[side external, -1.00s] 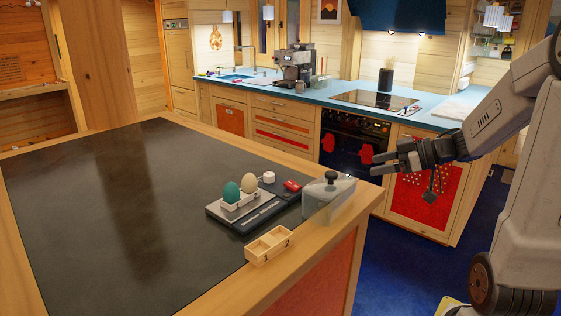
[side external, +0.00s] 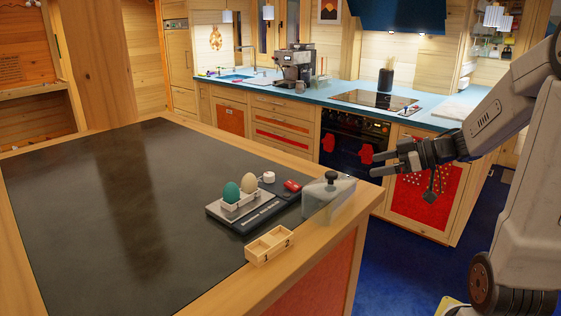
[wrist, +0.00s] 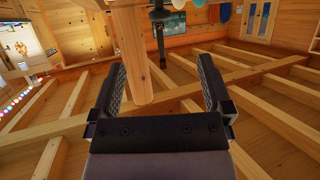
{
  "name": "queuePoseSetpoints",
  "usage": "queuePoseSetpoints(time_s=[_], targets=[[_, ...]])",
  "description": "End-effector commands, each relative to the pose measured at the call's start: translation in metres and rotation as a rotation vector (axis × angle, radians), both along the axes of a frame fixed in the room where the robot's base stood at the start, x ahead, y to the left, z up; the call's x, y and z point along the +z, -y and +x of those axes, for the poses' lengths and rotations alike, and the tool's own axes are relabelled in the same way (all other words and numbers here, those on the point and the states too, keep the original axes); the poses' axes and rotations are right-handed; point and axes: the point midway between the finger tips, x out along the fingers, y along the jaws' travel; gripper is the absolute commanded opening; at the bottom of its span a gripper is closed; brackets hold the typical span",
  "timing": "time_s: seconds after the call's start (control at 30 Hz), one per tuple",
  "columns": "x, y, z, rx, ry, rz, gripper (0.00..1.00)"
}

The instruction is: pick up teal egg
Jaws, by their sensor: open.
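The teal egg (side external: 231,192) stands upright in a white holder (side external: 240,204) on a dark scale-like tray (side external: 255,219) on the island. A beige egg (side external: 250,182) stands just behind it to the right in the same holder. My gripper (side external: 374,165) is open and empty, up in the air to the right of the island, well apart from the eggs. In the wrist view my gripper (wrist: 160,85) shows two spread fingers with nothing between them. That view looks toward wooden beams and walls, and no egg shows in it.
A wooden box (side external: 268,246) with compartments marked 1 and 2 sits at the island's near edge. A lidded, partly clear container (side external: 329,196) stands right of the tray. A small red item (side external: 292,185) and a white cup (side external: 268,177) are behind. The dark island top (side external: 110,220) is clear at left.

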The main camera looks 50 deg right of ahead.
Motion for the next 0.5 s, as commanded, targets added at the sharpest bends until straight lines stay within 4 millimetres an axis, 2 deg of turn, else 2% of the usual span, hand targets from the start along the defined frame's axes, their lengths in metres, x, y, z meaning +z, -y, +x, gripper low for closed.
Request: queuePoseSetpoints(time_s=[0.27, 0.37, 0.5], targets=[[0.001, 0.003, 0.003, -0.010, 0.000, -0.005, 1.00], [0.002, 0.010, 0.011, -0.037, 0.001, -0.016, 1.00], [0.007, 0.028, 0.032, -0.113, 0.002, -0.043, 1.00]])
